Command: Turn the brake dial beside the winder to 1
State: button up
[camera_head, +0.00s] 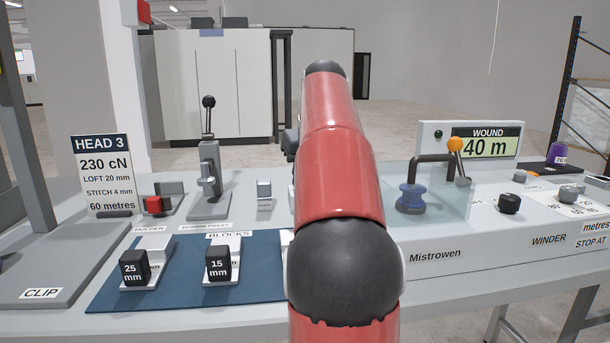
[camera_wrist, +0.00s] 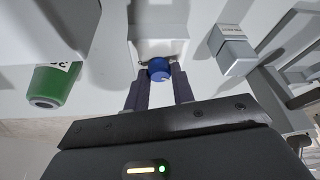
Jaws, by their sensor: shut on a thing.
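In the wrist view my gripper (camera_wrist: 159,77) has its two dark fingers closed on either side of a small blue round thing (camera_wrist: 159,69) in front of a white block-like part. I cannot tell what this blue thing is. In the head view my red arm hides my gripper and what it holds. A black knob (camera_head: 509,204) stands on the bench right of the clear-guarded winder (camera_head: 411,197). It may be the brake dial, but its marks are too small to read. A grey knob (camera_head: 571,193) on a numbered white plate sits further right, near the STOP AT label.
The wrist view shows a green cone (camera_wrist: 53,84) at left and a grey block (camera_wrist: 234,55) at right. In the head view, black blocks marked 25 mm (camera_head: 135,267) and 15 mm (camera_head: 218,264) sit on a blue mat (camera_head: 184,294). A WOUND display (camera_head: 487,147) reads 40 m.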

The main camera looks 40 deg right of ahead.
jog(key=n+y, duration=0.2)
jog(key=n, duration=0.4)
jog(key=shift+d, duration=0.15)
jog(key=shift+y, duration=0.3)
jog(key=o, duration=1)
jog(key=shift+r, duration=0.1)
